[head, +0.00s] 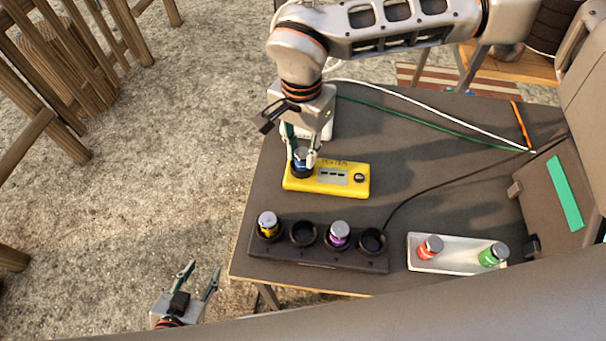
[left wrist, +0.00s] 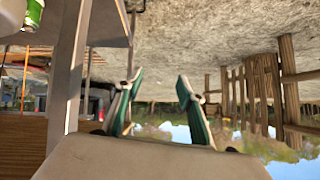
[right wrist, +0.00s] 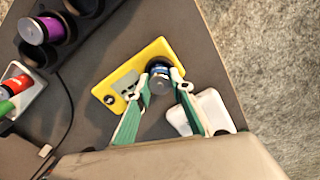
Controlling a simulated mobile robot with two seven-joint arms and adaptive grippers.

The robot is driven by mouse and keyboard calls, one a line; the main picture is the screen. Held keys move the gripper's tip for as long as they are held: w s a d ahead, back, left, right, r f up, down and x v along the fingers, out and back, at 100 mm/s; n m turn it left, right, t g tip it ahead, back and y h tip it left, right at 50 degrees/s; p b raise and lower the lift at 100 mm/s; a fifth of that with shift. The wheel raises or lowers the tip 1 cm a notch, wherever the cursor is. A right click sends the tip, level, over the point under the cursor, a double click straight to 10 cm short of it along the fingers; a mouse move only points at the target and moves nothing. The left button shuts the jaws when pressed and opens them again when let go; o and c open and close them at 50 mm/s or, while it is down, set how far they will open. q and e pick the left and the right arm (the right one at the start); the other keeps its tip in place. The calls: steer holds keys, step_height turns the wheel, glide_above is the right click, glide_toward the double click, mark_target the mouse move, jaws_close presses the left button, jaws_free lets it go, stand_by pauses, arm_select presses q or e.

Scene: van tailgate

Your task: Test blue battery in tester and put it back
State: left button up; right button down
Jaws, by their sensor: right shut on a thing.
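The yellow tester (head: 345,188) lies on the grey table, with a small display and a dark round button. The blue battery (head: 301,158) stands upright at the tester's left end, in or on its dark round socket. My right gripper (head: 303,160) reaches down from above and is shut on the blue battery. The right wrist view also shows the battery (right wrist: 159,80) between the fingertips, over the tester (right wrist: 125,92). My left gripper (head: 198,278) is open and empty, off the table's near left edge. Its spread fingers show in the left wrist view (left wrist: 158,95).
A black rack (head: 318,259) at the table's front holds a yellow battery (head: 268,225) and a purple battery (head: 339,235); two holes are empty. A white tray (head: 457,266) holds a red battery (head: 430,247) and a green battery (head: 493,255). Cables cross the table's back.

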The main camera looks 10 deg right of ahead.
steer(key=c, duration=1.7)
jaws_free()
steer(key=shift+s+r, duration=0.35)
steer(key=shift+r, duration=1)
steer(key=shift+s+r, duration=0.4)
steer(key=shift+r, duration=0.95)
steer(key=shift+s+r, duration=0.35)
steer(key=shift+r, duration=1)
